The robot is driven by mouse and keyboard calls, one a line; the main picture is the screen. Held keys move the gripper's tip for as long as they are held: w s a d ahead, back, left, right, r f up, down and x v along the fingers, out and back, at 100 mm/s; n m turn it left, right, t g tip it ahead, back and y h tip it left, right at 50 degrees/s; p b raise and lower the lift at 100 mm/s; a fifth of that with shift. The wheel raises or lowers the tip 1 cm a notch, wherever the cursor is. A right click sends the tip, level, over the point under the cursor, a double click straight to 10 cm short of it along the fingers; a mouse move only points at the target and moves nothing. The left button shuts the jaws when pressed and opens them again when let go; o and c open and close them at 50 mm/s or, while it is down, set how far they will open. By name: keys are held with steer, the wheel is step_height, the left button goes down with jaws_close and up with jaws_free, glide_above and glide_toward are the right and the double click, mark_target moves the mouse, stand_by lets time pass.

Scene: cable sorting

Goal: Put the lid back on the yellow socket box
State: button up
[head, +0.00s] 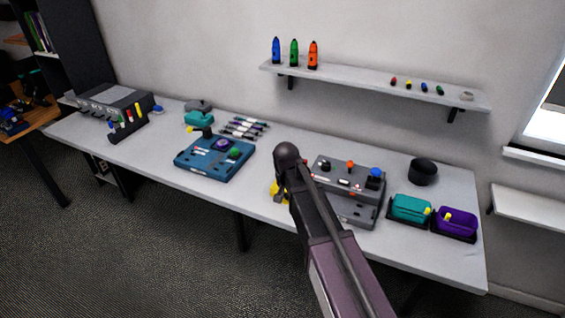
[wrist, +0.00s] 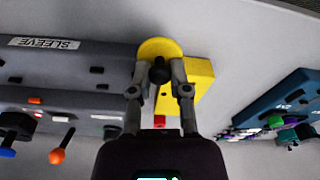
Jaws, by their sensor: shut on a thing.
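The yellow socket box (wrist: 202,82) sits on the table beside the grey SLEEVE unit in the wrist view. In the head view, a small patch of yellow (head: 275,189) shows beside my arm, which hides the rest. My gripper (wrist: 160,72) is shut on the dark knob of a round yellow lid (wrist: 158,46). A red piece (wrist: 160,122) shows between my fingers, lower in the wrist view.
The grey unit (wrist: 60,68) with levers stands close on the left in the wrist view. A blue panel (head: 214,154) stands farther left in the head view. Teal (head: 408,208) and purple (head: 457,221) bins stand at the right. Bare table lies between the blue panel and my gripper.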

steer(key=w+a+r+p, duration=0.2)
steer(key=w+r+p, duration=0.1)
steer(key=w, duration=0.7)
steer(key=shift+r, duration=0.5)
steer(key=shift+f, duration=0.2)
steer(key=shift+f+b, duration=3)
steer(key=shift+b, duration=0.1)
steer(key=shift+f, duration=0.2)
steer(key=o, duration=0.8)
